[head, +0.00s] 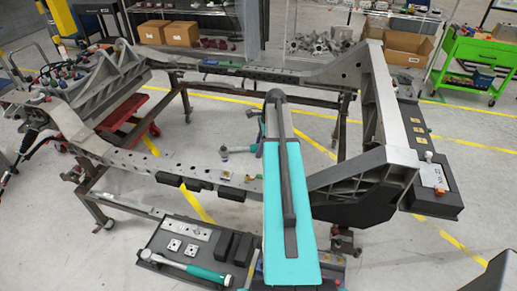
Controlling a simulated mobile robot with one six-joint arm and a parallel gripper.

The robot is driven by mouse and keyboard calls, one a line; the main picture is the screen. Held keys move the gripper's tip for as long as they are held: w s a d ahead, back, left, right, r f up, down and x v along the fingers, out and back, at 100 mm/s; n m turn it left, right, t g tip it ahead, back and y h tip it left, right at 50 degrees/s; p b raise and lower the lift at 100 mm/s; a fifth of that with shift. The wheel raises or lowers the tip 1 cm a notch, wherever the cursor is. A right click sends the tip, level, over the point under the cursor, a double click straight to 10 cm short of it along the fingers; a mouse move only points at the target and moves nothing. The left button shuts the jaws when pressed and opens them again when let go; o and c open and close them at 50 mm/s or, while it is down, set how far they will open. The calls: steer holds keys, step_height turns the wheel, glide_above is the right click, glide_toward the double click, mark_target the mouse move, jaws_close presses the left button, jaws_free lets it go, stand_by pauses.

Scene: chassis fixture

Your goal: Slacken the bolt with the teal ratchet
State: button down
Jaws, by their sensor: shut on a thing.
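My teal and dark arm link (300,255) stands upright in the middle of the head view and covers what lies behind it. My gripper is hidden behind the arm. Another tool, with a silver shaft and teal handle (208,275), lies on the dark tray (160,238) at the lower left. I cannot pick out the bolt or tell whether either tool touches one.
The grey chassis frame (210,178) spans the view on dark stand legs (187,102). A dark plate with small parts (432,190) is at its right. A green cart (480,62) and cardboard boxes (183,34) stand behind.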

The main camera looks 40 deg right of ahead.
steer(key=shift+f, duration=0.2)
steer(key=b+x, duration=0.1)
steer(key=x, duration=0.1)
steer(key=b+x, duration=0.1)
steer(key=d+b+x, duration=0.1)
steer(key=b+x, duration=0.1)
steer(key=shift+s+f, duration=0.35)
steer(key=shift+f, duration=0.1)
stand_by(0.5)
steer(key=shift+d+x, duration=0.1)
steer(key=shift+x, duration=0.5)
steer(key=shift+d+x, duration=0.15)
steer(key=shift+x, duration=0.45)
stand_by(1.4)
steer(key=shift+w+d+f+n+p, duration=0.15)
steer(key=shift+w+d+n, duration=0.15)
steer(key=shift+w+n, duration=0.2)
steer(key=shift+w+d+n+p, duration=0.15)
steer(key=shift+w+d+n, duration=0.1)
steer(key=shift+w+n, duration=0.2)
stand_by(0.7)
steer(key=shift+w+d+n+g+y+p, duration=0.15)
steer(key=shift+w+d+n+g+p, duration=0.05)
steer(key=shift+w+n, duration=0.4)
steer(key=shift+w+d+n+g+y+p, duration=0.2)
steer(key=shift+w+n, duration=0.25)
steer(key=shift+w, duration=0.15)
stand_by(0.9)
